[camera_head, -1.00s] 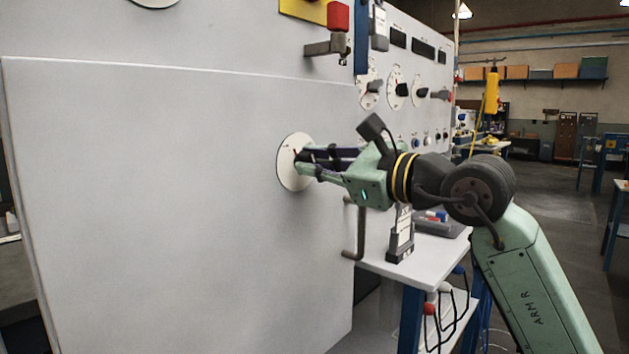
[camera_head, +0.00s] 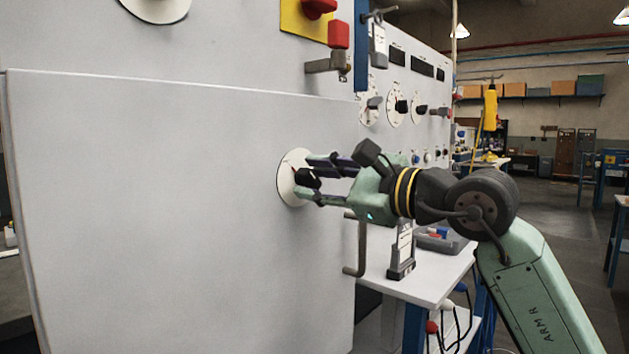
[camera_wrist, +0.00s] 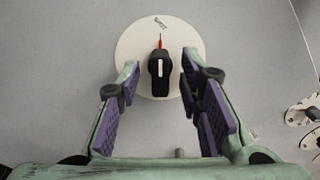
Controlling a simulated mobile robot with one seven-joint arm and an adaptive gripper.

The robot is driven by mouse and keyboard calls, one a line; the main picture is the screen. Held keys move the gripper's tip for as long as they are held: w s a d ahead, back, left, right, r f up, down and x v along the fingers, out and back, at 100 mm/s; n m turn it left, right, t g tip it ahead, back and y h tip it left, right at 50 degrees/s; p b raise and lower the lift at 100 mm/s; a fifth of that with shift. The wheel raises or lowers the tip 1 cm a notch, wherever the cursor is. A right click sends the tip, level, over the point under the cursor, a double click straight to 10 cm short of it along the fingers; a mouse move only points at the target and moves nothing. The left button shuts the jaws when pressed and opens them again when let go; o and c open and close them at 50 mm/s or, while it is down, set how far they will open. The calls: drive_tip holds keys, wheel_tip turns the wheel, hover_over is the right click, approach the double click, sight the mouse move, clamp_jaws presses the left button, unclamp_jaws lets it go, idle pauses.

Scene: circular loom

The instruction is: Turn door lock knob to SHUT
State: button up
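The door lock knob (camera_wrist: 159,72) is a black knob on a round white dial (camera_wrist: 130,48). In the wrist view a red pointer mark stands above it, towards small lettering at the dial's top that I cannot read. In the head view the knob (camera_head: 308,178) sits on the dial (camera_head: 286,184) near the right edge of the large grey door (camera_head: 180,220). My gripper (camera_head: 314,180) is open, with its purple-padded fingers on either side of the knob. In the wrist view my gripper (camera_wrist: 157,85) shows clear gaps between both fingers and the knob.
A bent handle (camera_head: 361,245) is on the door's edge below the dial. Above are a metal latch (camera_head: 330,64) and a red knob on a yellow plate (camera_head: 292,18). A panel with several dials (camera_head: 396,106) stands behind my arm, above a white table (camera_head: 440,283).

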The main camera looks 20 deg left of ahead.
drive_tip(key=v, duration=0.6)
drive_tip(key=shift+s+d+b, duration=0.15)
drive_tip(key=shift+d+b, duration=0.15)
drive_tip(key=shift+b, duration=0.05)
